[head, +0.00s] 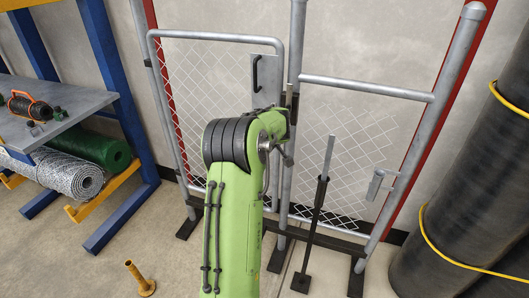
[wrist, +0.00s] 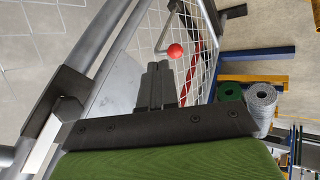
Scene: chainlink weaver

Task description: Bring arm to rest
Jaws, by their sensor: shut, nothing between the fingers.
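My green arm (head: 236,200) reaches up and forward toward a gate of grey tubes with chain-link mesh (head: 200,85). My gripper is mostly hidden behind the arm in the head view. In the wrist view my gripper (wrist: 158,68) has its dark fingers together, with nothing held. A bent metal lever with a red ball knob (wrist: 175,51) shows just beyond the fingertips; I cannot tell whether they touch. The mesh and grey tubes also show around the fingers in the wrist view.
A blue-framed shelf (head: 85,100) at left holds a green roll (head: 100,155) and a wire mesh roll (head: 75,178). A yellow post (head: 138,278) stands on the floor. A black stand (head: 312,225) is before the gate. Large dark rolls (head: 475,190) fill the right.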

